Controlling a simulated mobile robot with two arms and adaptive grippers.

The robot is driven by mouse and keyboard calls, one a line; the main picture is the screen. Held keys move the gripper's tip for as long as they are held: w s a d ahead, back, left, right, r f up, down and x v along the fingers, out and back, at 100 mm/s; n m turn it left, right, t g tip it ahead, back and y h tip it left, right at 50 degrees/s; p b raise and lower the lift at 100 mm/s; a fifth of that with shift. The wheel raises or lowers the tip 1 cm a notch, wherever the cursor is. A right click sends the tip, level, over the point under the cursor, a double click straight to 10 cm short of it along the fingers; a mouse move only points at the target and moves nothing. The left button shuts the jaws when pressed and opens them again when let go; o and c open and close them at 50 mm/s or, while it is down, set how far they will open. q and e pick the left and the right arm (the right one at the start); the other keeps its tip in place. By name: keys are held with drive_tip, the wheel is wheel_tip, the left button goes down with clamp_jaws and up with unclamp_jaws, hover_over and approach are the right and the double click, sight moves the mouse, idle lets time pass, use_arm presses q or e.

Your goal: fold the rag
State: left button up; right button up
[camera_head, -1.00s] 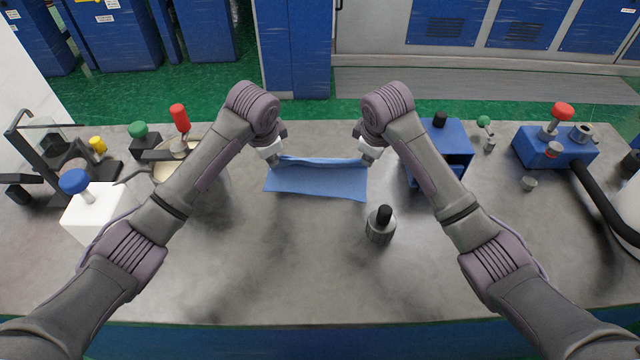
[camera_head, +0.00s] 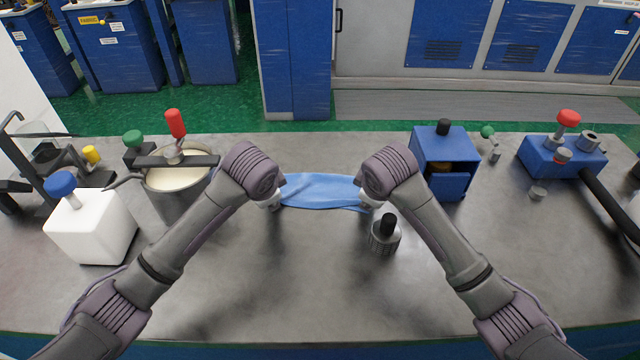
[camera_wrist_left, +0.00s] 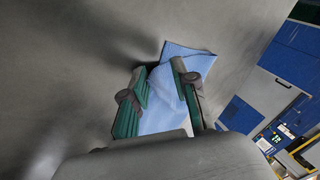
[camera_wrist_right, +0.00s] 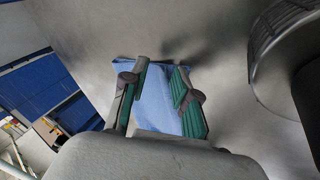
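The blue rag (camera_head: 320,190) lies on the grey workbench as a narrow, slightly rumpled band between my two grippers. A loose edge shows at its front right. My left gripper (camera_head: 270,202) is at the rag's left end, and my right gripper (camera_head: 370,200) is at its right end; the arms partly hide both fingertips there. In the left wrist view the fingers (camera_wrist_left: 160,98) stand apart with rag between and beyond them. In the right wrist view the fingers (camera_wrist_right: 157,100) also stand apart, with rag between them.
A dark-topped metal cylinder (camera_head: 384,236) stands close to my right gripper. A blue open-fronted box (camera_head: 445,150) is behind right. A pot (camera_head: 178,200) and a white block with a blue knob (camera_head: 92,235) stand left. The bench front (camera_head: 310,285) is clear.

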use_arm(q)
drive_tip(key=shift+o, duration=0.9)
use_arm(e)
drive_tip(key=shift+o, duration=0.8)
